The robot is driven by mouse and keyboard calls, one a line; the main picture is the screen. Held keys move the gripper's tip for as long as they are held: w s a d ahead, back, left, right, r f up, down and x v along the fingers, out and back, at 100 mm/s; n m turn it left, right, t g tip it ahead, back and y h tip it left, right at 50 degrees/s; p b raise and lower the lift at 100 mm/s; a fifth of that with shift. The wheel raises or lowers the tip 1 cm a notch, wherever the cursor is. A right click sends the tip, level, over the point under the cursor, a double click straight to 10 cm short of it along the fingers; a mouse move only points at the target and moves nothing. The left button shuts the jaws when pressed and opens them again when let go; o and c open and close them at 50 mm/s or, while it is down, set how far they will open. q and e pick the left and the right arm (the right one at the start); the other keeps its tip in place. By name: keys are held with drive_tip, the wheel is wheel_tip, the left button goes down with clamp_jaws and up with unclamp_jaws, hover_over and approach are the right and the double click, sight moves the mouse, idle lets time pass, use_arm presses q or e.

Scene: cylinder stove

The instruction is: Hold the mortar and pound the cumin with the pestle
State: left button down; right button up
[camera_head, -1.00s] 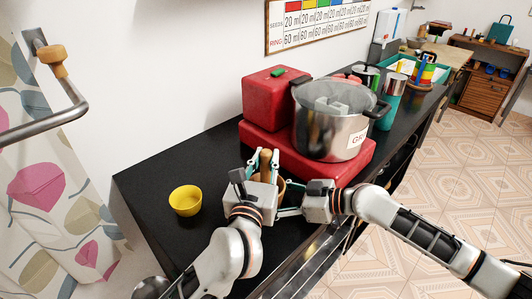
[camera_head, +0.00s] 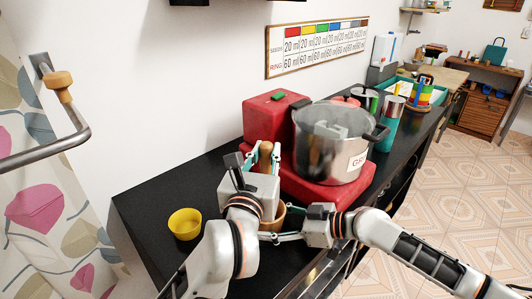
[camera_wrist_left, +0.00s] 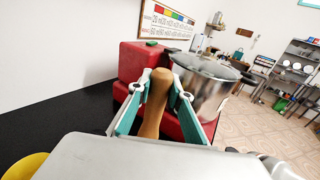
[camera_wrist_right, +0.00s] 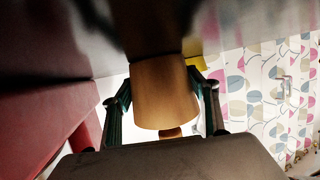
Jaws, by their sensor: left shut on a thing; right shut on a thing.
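My left gripper (camera_head: 264,160) is shut on the wooden pestle (camera_head: 266,152), which stands roughly upright with its rounded top above the fingers. The pestle also shows between the teal-edged fingers in the left wrist view (camera_wrist_left: 153,105). My right gripper (camera_head: 279,237) is shut on the brown mortar (camera_head: 280,216), low at the counter's front. The mortar sits between both fingers in the right wrist view (camera_wrist_right: 163,92), and a piece of pestle (camera_wrist_right: 171,132) shows beyond its rim. The left gripper body hides much of the mortar in the head view. The cumin and the pestle's lower end are hidden.
A yellow bowl (camera_head: 185,223) stands left on the black counter (camera_head: 150,200). A red stove (camera_head: 325,188) with a large lidded steel pot (camera_head: 328,145) is close behind and right of the grippers. The counter's left part is mostly clear.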

use_arm(q)
wheel_tip(320, 180, down, 10)
drive_tip(key=shift+r, duration=0.1)
wheel_tip(320, 180, up, 10)
drive_tip(key=shift+f, duration=0.1)
idle(0.4)
idle(1.2)
drive_tip(key=shift+w, duration=0.1)
idle(0.4)
